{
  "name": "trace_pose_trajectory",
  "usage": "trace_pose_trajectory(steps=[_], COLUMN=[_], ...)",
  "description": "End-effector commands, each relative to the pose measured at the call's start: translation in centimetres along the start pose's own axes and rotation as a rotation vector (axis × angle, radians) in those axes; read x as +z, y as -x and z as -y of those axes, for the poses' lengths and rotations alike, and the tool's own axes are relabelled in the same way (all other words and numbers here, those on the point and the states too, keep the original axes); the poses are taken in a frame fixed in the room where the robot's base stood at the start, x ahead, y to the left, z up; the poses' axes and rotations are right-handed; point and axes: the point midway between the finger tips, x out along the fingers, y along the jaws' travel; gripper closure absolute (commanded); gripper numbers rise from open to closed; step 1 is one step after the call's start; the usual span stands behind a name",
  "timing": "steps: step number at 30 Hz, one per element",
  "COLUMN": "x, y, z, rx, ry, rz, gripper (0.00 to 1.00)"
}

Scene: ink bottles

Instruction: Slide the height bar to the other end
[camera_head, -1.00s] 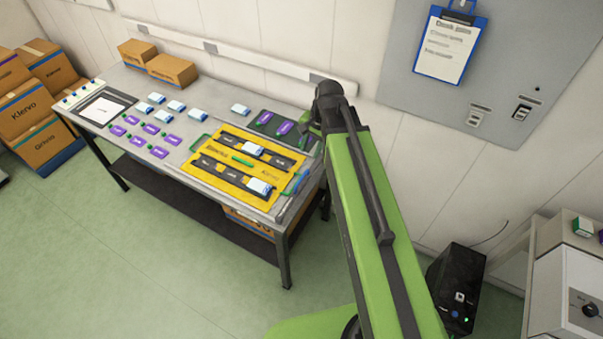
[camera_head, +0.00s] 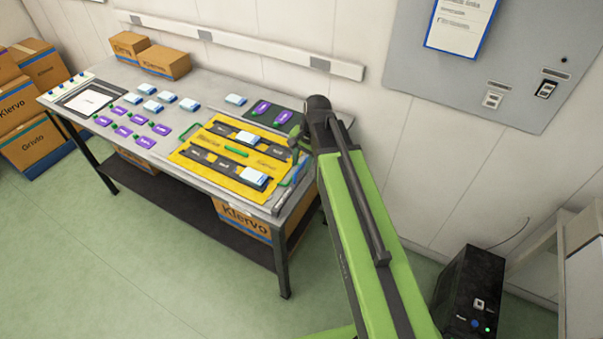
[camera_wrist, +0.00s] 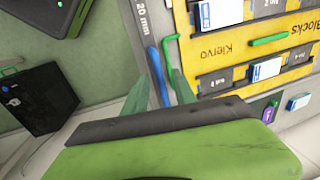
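A grey strip marked "20 mm" (camera_wrist: 141,22) runs along the near side of the yellow blocks board (camera_wrist: 225,62) in the wrist view. A slim blue bar (camera_wrist: 157,72) lies beside this strip, and a green bent handle (camera_wrist: 165,50) is next to it. I cannot tell for sure which of these is the height bar. My gripper (camera_wrist: 160,88) has its two pale green fingers apart, with the blue bar showing between them; whether they touch it is unclear. In the head view, the blue piece (camera_head: 289,178) is at the board's right end, and my arm partly covers that area.
The bench (camera_head: 90,98) holds white blocks (camera_head: 150,105), purple tags (camera_head: 122,131) and a dark tray (camera_head: 255,117). Cardboard boxes (camera_head: 166,64) stand at the back. A black computer case (camera_wrist: 35,97) stands on the floor. Floor left of the bench front is clear.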

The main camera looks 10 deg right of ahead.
Motion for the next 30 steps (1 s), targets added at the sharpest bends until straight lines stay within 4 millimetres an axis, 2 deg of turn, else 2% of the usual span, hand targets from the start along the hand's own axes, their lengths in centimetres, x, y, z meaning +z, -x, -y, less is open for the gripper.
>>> trace_pose_trajectory(steps=[1, 8, 16, 30], x=[-0.01, 0.06, 0.06, 0.04], y=[-0.55, -0.32, -0.32, -0.33], z=[-0.03, 0.09, 0.08, 0.06], rx=[0.0, 0.0, 0.0, 0.0], ry=[0.0, 0.001, 0.001, 0.001], rz=[0.0, 0.0, 0.0, 0.0], gripper=[0.67, 0.67, 1.0, 1.0])
